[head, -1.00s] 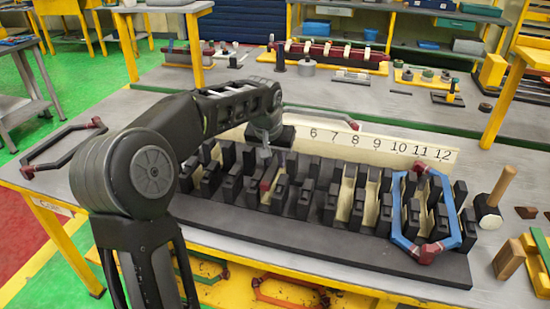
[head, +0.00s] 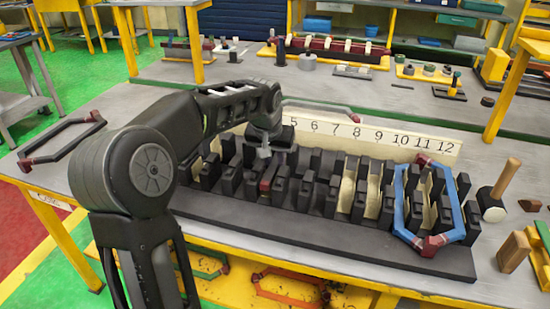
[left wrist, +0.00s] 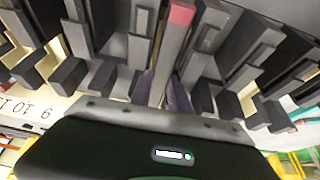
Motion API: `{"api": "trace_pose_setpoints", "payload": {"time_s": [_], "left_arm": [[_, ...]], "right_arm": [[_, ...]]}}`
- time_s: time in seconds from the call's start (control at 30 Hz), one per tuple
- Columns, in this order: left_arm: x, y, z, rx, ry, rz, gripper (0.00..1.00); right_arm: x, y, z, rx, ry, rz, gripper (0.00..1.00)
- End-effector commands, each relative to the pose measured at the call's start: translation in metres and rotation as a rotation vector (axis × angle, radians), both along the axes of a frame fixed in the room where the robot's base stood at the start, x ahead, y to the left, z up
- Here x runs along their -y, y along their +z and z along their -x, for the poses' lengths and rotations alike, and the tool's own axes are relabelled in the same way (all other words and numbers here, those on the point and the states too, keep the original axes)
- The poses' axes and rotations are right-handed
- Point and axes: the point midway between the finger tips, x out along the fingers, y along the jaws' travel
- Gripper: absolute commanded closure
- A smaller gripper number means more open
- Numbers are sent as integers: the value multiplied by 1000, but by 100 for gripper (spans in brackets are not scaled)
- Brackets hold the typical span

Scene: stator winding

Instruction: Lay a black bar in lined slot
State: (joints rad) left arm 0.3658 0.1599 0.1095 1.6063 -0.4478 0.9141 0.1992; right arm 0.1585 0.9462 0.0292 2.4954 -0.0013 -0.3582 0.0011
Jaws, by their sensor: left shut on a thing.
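The stator fixture (head: 330,229) is a long black block with rows of upright posts, some slots lined in cream. My left gripper (head: 264,152) reaches over its left-middle part. In the left wrist view my left gripper (left wrist: 162,90) is shut on a dark grey bar with a red end (left wrist: 174,50). The bar's red end (head: 268,180) shows between posts near the front of the fixture. Neighbouring posts hide its lower side, so I cannot tell whether it rests on the slot floor. A cream-lined slot (head: 345,190) lies to the right. My right gripper is not in view.
A blue frame with red corners (head: 400,205) sits over the posts at the right. A numbered cream strip (head: 375,137) runs behind. A mallet (head: 495,205) stands at the right. A black frame with red ends (head: 65,140) lies at the left, with bare tabletop around it.

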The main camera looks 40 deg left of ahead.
Motion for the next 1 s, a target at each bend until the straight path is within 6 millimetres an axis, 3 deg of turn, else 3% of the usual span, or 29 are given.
{"api": "trace_pose_setpoints", "payload": {"time_s": [0.3,0.33,0.6,1.0], "left_arm": [[0,0,0,1,0,0,100],[0,0,0,1,0,0,75],[0,0,0,0,0,0,53],[0,-1,0,-1,0,0,52]], "right_arm": [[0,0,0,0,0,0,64],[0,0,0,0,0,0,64],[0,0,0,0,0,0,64],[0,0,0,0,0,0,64]]}}
